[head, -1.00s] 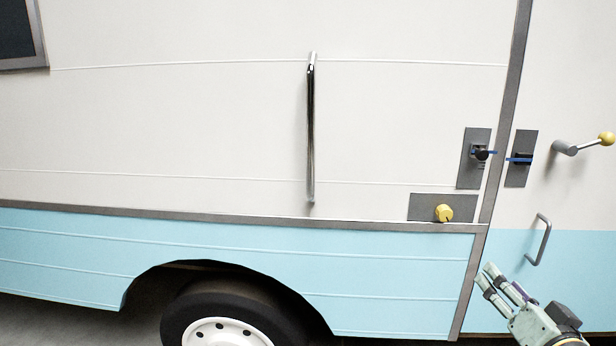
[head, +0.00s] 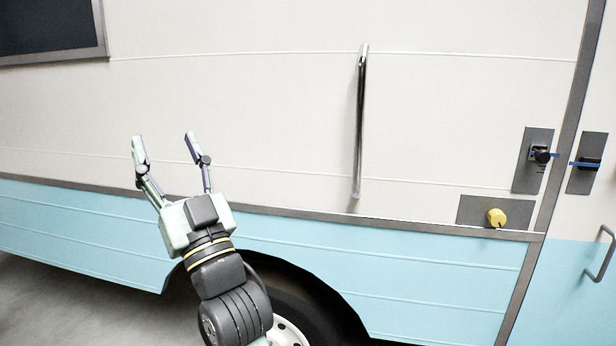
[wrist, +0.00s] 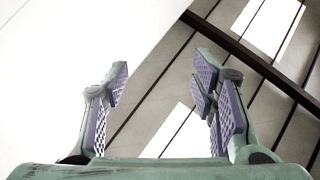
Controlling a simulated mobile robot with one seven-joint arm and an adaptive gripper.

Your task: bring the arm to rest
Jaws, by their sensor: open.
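My gripper (head: 164,142) is raised in front of the camper's side, left of the long chrome handle (head: 360,125). Its two fingers are spread wide apart and point upward. Nothing is between them. In the wrist view my gripper (wrist: 160,85) also shows open, with its ridged pads apart and empty. Beyond the fingers there is a pale surface and what looks like a ceiling with bright panels. My arm rises from the bottom of the head view, in front of the wheel.
The camper's white and light-blue side (head: 400,270) fills the background. A yellow knob (head: 496,217), a black latch (head: 541,155) and a door with a grey pull handle (head: 603,252) are at the right. A dark window (head: 45,28) is at upper left. Grey floor (head: 70,305) shows at lower left.

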